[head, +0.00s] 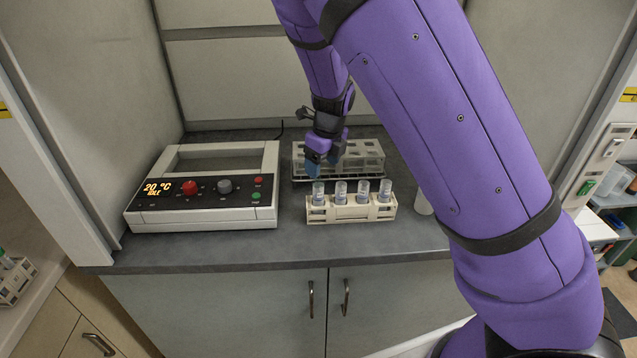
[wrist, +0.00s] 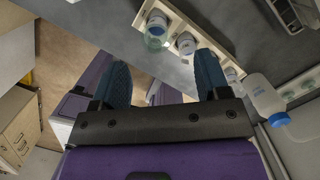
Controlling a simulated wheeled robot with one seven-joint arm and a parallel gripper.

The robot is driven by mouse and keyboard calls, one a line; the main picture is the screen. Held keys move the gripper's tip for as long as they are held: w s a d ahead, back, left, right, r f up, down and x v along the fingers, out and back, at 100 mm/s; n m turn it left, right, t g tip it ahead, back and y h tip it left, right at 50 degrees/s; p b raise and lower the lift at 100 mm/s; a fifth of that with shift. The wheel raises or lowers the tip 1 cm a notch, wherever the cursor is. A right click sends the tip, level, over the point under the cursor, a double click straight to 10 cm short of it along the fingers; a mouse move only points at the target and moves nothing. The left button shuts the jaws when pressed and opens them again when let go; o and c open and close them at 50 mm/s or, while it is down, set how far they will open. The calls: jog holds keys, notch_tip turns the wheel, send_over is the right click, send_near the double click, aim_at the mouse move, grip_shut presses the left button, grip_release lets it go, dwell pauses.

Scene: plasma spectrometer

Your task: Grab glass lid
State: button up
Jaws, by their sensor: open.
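A cream rack (head: 352,213) on the grey counter holds several upright glass tubes, each with a clear top. The clear top of the leftmost tube (head: 318,188) is the nearest to my gripper (head: 321,168), whose blue fingers are just above and behind it. In the wrist view, my gripper (wrist: 163,68) is open, its blue fingers wide apart with nothing between them. A clear, greenish glass piece (wrist: 155,42) shows at the end of the rack, beyond the fingertips. I cannot tell whether it is a separate lid. The fingers partly hide other tubes.
A larger clear rack (head: 340,158) stands close behind the tube rack. A white heater with a display (head: 205,190) stands at left. A bottle with a blue cap (wrist: 262,95) stands right of the tubes. The counter's front edge (head: 210,267) is clear.

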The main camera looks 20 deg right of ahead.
aim_at(318, 182)
jog(key=f, duration=0.3)
jog(key=a+f, duration=0.1)
jog(key=shift+w+f, duration=0.25)
jog(key=shift+f, duration=0.15)
jog(key=shift+c, duration=0.2)
jog(key=c, duration=0.9)
